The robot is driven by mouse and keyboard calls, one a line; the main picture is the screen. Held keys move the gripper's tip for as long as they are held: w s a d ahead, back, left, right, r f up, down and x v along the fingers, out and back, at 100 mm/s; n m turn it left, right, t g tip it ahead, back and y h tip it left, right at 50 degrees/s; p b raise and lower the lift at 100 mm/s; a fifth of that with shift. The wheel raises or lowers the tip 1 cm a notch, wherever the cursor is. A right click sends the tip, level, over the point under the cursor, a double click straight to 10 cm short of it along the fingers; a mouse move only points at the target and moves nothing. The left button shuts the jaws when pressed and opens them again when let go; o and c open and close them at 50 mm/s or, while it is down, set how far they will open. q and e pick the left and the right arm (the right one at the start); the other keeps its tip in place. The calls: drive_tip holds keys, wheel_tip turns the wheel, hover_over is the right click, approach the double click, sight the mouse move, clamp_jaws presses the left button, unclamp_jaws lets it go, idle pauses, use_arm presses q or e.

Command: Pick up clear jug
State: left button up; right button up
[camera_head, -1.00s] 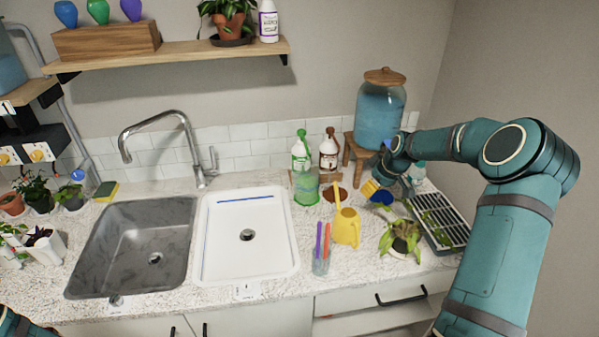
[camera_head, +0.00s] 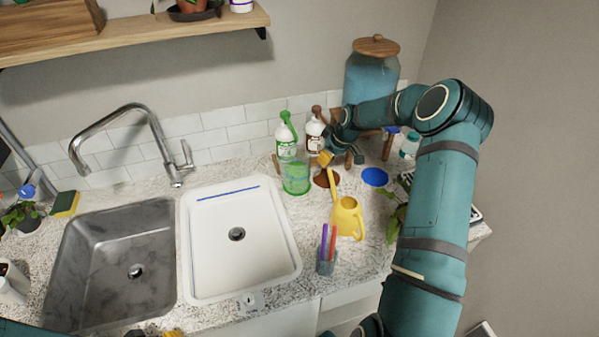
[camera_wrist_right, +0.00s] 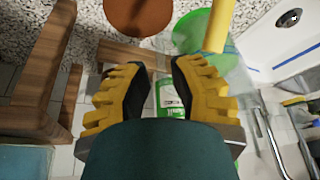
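A see-through, green-tinted container, seemingly the clear jug (camera_head: 296,180), stands upright on the counter right of the white basin, in front of a green-and-white bottle (camera_head: 286,146). In the right wrist view its green part (camera_wrist_right: 187,35) shows at the top, partly behind a yellow spout. My right gripper (camera_head: 327,157) is above the counter, to the right of the jug and apart from it. In the wrist view its yellow-and-black fingers (camera_wrist_right: 160,88) are spread with nothing between them; the bottle shows beyond the gap. A yellow bit of what seems my left gripper (camera_head: 170,333) shows at the bottom edge.
A yellow watering can (camera_head: 347,218) and a glass of pens (camera_head: 326,262) stand in front of the jug. The white basin (camera_head: 237,260) is empty.

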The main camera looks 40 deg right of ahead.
sight(320, 169)
drive_tip(key=shift+x, duration=3.45)
drive_tip(key=shift+o, duration=0.3)
clamp_jaws()
drive_tip(key=shift+r, duration=0.1)
